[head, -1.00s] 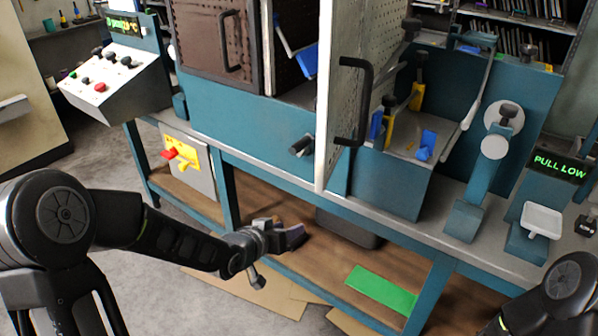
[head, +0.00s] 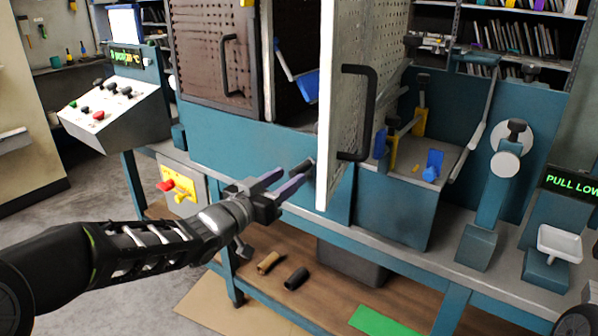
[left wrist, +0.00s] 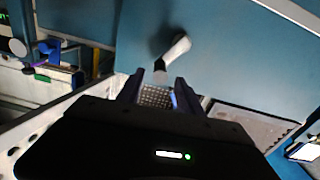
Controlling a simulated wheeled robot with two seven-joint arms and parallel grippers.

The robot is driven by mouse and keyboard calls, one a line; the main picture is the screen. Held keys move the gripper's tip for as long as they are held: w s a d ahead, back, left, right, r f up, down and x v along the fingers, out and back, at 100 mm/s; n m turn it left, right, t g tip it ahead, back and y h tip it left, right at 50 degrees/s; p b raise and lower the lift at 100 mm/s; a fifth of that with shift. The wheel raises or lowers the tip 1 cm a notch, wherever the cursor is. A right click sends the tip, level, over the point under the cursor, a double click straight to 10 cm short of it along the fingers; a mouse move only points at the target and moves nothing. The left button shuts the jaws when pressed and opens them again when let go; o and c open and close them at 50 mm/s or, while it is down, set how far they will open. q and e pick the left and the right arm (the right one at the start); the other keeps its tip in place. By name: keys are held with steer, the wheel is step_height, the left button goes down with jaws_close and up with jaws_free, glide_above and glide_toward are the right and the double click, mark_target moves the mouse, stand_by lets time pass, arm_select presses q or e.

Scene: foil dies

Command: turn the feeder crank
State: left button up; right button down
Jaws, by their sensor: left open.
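A short crank with a dark handle (head: 303,166) sticks out from the teal front panel, left of the open perforated door; it looks like the feeder crank. In the left wrist view a pale crank arm (left wrist: 178,48) stands on the teal panel, its darker end just ahead of the fingers. My left gripper (head: 291,180) is open, its two purplish fingers pointing at the handle. In the left wrist view the gripper (left wrist: 158,88) shows the handle end close to the gap between its tips; contact cannot be told. My right gripper is out of view.
The perforated door (head: 340,85) with its black pull handle (head: 358,112) stands open just right of my left gripper. A control box (head: 115,105) is at left, a yellow panel with a red handle (head: 177,184) below it. Two small cylinders (head: 295,278) lie on the lower shelf.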

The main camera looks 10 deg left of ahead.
mark_target(299, 170)
arm_select(q)
steer(key=x, duration=0.5)
steer(key=shift+w, duration=0.2)
jaws_close()
stand_by(1.2)
